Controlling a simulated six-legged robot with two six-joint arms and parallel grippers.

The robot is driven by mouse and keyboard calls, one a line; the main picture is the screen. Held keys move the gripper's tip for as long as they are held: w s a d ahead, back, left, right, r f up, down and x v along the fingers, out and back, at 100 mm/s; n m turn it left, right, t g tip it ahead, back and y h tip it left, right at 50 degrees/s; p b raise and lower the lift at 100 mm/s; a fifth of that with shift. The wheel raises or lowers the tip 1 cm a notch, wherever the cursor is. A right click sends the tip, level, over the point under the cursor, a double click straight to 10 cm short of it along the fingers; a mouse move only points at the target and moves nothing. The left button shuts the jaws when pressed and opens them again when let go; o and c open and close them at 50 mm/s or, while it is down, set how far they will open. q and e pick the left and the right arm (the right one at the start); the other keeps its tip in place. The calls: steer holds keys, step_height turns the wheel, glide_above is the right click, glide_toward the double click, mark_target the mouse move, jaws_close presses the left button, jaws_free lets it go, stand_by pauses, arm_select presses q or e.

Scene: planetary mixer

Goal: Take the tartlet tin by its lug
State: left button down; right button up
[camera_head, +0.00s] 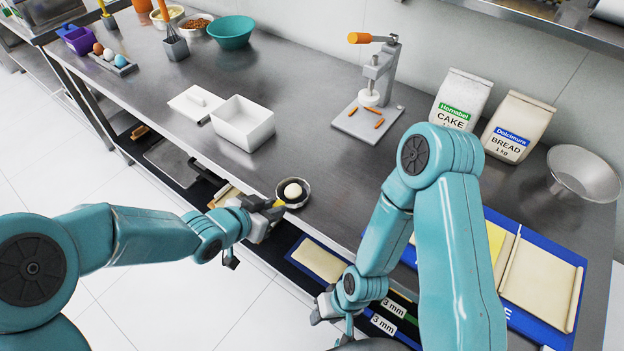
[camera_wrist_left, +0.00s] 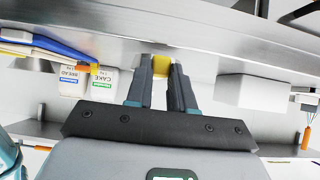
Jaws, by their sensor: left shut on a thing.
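The tartlet tin (camera_head: 304,202) is a small dark round tin near the front edge of the steel table, with a pale dough ball (camera_head: 292,190) in it. Its yellow lug (camera_head: 278,204) points left, towards my left gripper (camera_head: 269,211). The left gripper is shut on the lug. In the left wrist view the yellow lug (camera_wrist_left: 161,66) sits between the two fingertips (camera_wrist_left: 161,72); the tin itself cannot be made out there. My right gripper (camera_head: 330,308) is low at the table's front, partly hidden, and its jaws cannot be made out.
A white box (camera_head: 243,122) with its lid (camera_head: 195,102) lies behind the tin. A grey press (camera_head: 375,95), flour bags (camera_head: 515,127) and a metal bowl (camera_head: 583,174) stand at the back right. Blue mats with dough sheets (camera_head: 540,280) lie right. Table between box and press is clear.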

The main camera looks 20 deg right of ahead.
arm_select(q)
steer(key=s+a, duration=0.2)
steer(key=a, duration=0.1)
steer(key=shift+s+a, duration=0.1)
steer(key=shift+a, duration=0.1)
stand_by(0.3)
steer(key=shift+r+p, duration=0.9)
steer(key=shift+r, duration=0.4)
steer(key=shift+r+p, duration=1.15)
steer(key=shift+r, duration=0.1)
